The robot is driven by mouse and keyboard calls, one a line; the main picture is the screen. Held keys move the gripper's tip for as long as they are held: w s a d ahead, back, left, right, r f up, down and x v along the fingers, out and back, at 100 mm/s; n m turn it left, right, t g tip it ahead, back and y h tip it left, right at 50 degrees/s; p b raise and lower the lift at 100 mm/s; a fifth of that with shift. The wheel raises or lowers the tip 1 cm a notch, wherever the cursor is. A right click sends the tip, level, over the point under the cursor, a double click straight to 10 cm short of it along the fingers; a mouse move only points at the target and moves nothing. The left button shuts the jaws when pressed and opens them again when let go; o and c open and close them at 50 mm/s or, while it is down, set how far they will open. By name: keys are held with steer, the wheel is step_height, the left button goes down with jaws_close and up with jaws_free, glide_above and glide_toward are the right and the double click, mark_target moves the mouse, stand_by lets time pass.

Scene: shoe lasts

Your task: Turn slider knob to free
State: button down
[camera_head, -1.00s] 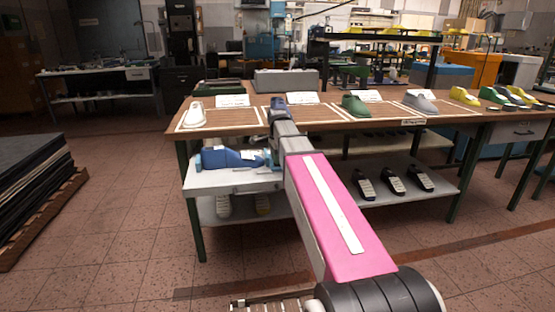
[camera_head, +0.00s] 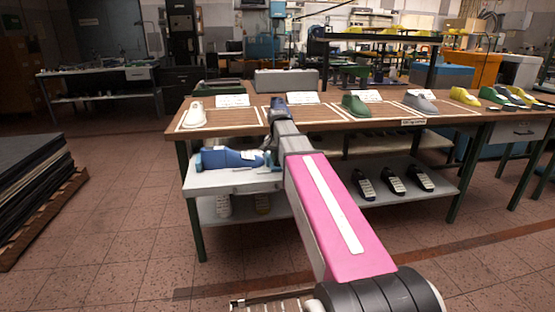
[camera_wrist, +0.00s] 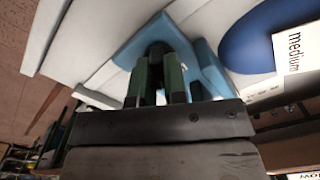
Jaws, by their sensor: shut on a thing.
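In the wrist view my gripper (camera_wrist: 158,64) has its two dark green fingers shut on a small dark knob (camera_wrist: 157,48), mostly hidden between them. The knob sits at a light blue clamp part (camera_wrist: 125,50) on a white surface. In the head view my arm hides the gripper. A blue shoe last (camera_head: 225,159) lies on a white raised plate (camera_head: 215,183) at the left end of the table, left of my arm. The last also shows at the upper right in the wrist view (camera_wrist: 245,45), with a white label (camera_wrist: 300,50) reading "medium".
The wooden table (camera_head: 240,119) behind carries a white last (camera_head: 194,115), a green last (camera_head: 355,106) and a grey last (camera_head: 420,103). Several dark lasts stand on the lower shelf (camera_head: 440,190). Dark stacked sheets (camera_head: 35,190) lie at left. The floor in front is clear.

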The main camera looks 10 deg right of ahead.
steer(key=n, duration=0.5)
steer(key=shift+n, duration=0.4)
stand_by(0.4)
steer(key=c, duration=1.2)
jaws_free()
steer(key=shift+o, duration=0.2)
step_height(320, 180, up, 11)
steer(key=shift+f, duration=0.1)
